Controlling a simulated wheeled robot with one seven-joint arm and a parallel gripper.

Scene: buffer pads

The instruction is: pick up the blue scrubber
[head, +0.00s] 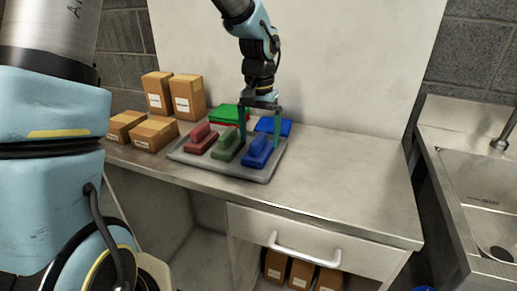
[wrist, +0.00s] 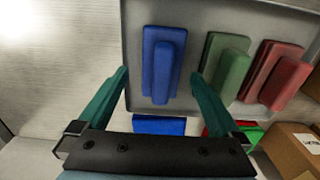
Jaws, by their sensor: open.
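The blue scrubber (head: 259,150) lies at the right end of a grey tray (head: 223,167), beside a green scrubber (head: 227,147) and a red scrubber (head: 201,138). My gripper (head: 259,146) is open with teal fingers pointing down over the tray's right part. In the wrist view the blue scrubber (wrist: 163,66) shows ahead of and between the fingers (wrist: 160,75), with the green scrubber (wrist: 226,68) near the right finger and the red scrubber (wrist: 274,75) farther right. Nothing is between the jaws that I can see being gripped; the exact height of the fingertips is unclear.
Behind the tray lie a green pad (head: 229,112) and a blue pad (head: 273,126); a bit of red shows beside the green pad. Several cardboard boxes (head: 154,133) stand at the left. The counter's right part (head: 345,185) is clear. A sink (head: 480,185) is at far right.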

